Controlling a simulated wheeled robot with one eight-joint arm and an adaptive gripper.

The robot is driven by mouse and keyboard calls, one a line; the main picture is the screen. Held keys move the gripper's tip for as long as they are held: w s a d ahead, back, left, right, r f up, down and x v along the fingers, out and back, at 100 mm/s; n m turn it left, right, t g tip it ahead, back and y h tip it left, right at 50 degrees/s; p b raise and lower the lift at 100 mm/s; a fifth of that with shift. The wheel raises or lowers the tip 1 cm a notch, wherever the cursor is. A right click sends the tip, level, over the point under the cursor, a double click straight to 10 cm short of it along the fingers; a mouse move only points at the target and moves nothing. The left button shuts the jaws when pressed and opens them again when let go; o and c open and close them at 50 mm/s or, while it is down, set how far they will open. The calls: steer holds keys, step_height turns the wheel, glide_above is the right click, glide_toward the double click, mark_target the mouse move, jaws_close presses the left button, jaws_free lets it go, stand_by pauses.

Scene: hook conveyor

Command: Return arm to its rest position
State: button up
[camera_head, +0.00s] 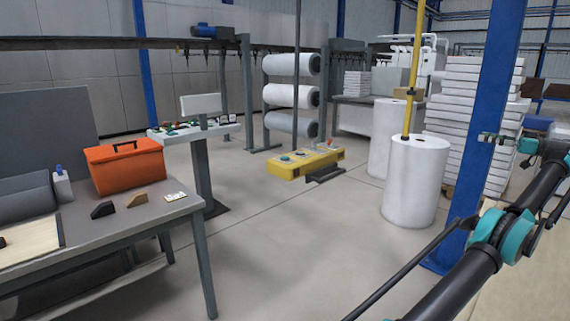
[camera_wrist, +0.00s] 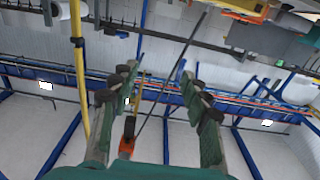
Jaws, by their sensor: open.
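My arm (camera_head: 480,258), black with teal joints, reaches up along the right side of the head view in front of a blue column. My gripper (camera_wrist: 158,75) shows in the wrist view with its two green, dark-tipped fingers spread wide apart. Nothing is between the fingers; only distant background shows there. In the head view, small green parts in front of the blue column look like the gripper end, but they are too small to read clearly.
A blue column (camera_head: 486,120) stands close to my arm. White rolls (camera_head: 415,190) and a stacked white pile (camera_head: 480,90) are nearby. A yellow unit (camera_head: 305,163) is mid-floor. A table (camera_head: 120,222) with an orange toolbox (camera_head: 125,166) is left.

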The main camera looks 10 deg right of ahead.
steer(key=w+a+f+m+g, duration=0.3)
steer(key=w+a+g, duration=0.1)
steer(key=w+a, duration=1.15)
steer(key=a+f+m+g+h, duration=0.15)
steer(key=a+f, duration=0.25)
steer(key=a, duration=0.9)
steer(key=a+f+m+g+h, duration=0.1)
steer(key=a+f+g+h, duration=0.2)
steer(key=a, duration=1.1)
steer(key=s+a+f+g+h, duration=0.1)
steer(key=s+a+f, duration=0.5)
steer(key=s+a, duration=0.3)
steer(key=s+a+f+g+h, duration=0.1)
steer(key=s+a+f, duration=0.6)
steer(key=a, duration=0.4)
steer(key=s+a+f+h, duration=0.1)
steer(key=s+f, duration=0.3)
steer(key=s, duration=0.4)
steer(key=s+a+f+m+h, duration=0.1)
steer(key=s+a+f, duration=0.2)
steer(key=s+f, duration=0.2)
steer(key=s+a+f+h, duration=0.2)
steer(key=s+f, duration=0.3)
steer(key=s, duration=0.6)
steer(key=shift+a+f+m, duration=0.15)
steer(key=shift+m, duration=0.2)
steer(key=shift+s, duration=0.1)
steer(key=shift+c, duration=0.3)
